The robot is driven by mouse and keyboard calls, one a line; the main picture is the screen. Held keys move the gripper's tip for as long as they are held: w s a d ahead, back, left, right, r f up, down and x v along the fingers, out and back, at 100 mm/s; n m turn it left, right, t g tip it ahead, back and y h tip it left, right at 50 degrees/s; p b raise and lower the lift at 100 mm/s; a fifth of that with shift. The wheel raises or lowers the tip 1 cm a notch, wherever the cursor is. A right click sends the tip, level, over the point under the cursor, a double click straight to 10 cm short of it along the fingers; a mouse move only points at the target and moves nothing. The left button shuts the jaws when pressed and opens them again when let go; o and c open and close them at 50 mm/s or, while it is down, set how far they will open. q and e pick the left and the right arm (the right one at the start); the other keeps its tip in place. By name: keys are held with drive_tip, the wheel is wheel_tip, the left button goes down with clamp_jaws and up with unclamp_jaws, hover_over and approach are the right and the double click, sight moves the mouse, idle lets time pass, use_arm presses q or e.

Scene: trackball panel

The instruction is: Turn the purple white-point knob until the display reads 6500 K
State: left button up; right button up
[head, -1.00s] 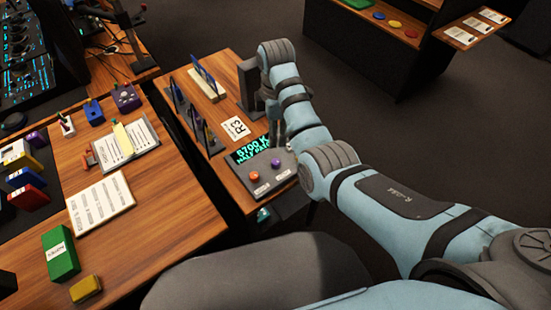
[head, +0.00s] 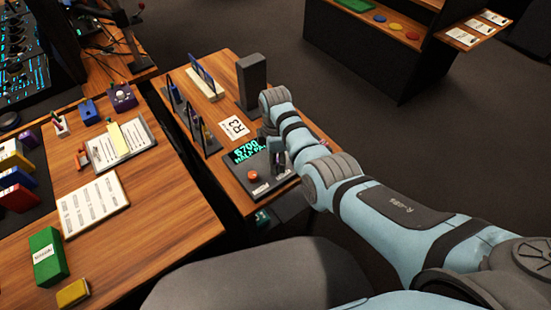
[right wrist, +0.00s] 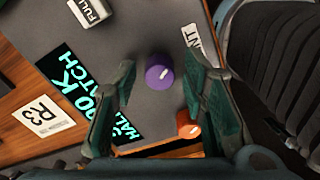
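The purple knob (right wrist: 160,74) with a white pointer mark sits on a grey panel (right wrist: 205,12), seen in the right wrist view. In the head view my right gripper hides it. My right gripper (right wrist: 162,75), also in the head view (head: 278,160), is open and points down at the panel. Its two fingers stand on either side of the knob, with a gap to each. The display (head: 248,152) shows green text reading 5700 K with a partly hidden second line. In the right wrist view the display (right wrist: 75,90) is partly covered by a finger. My left gripper is not in view.
An R3 card (head: 234,127), upright racks and a dark block (head: 252,80) stand behind the panel.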

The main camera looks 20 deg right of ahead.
clamp_jaws()
